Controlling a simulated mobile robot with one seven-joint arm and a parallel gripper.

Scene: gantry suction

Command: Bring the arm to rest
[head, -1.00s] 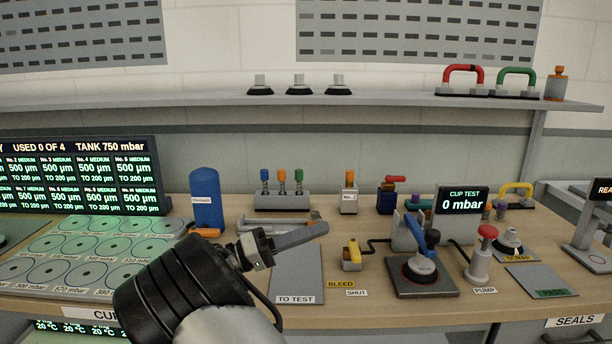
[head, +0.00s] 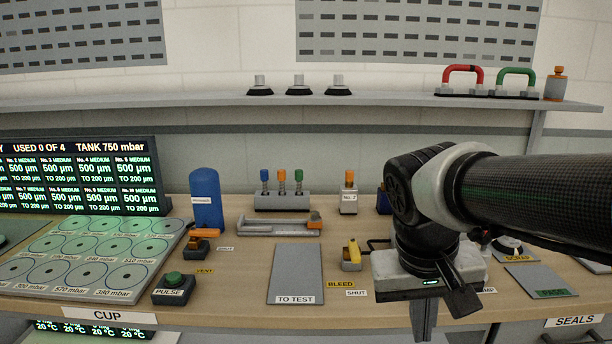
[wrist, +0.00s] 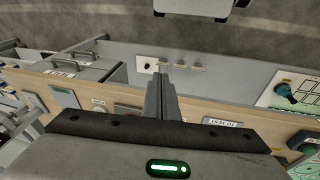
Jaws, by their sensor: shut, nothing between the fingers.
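My gripper (head: 425,318) hangs at the right of the head view, pointing down at the front edge of the bench (head: 230,308). Its fingers are together with nothing between them. In the wrist view my gripper (wrist: 160,80) shows as one closed pair of fingers over the bench's front face. My arm comes in from the right and hides the cup test stand and most of the pump area behind it.
The grey TO TEST plate (head: 296,268) is bare. A yellow bleed lever (head: 352,254), a green PULSE button (head: 174,281) and a blue tank (head: 206,198) stand on the bench. The cup tray (head: 80,296) lies at the left. A shelf (head: 200,104) runs behind.

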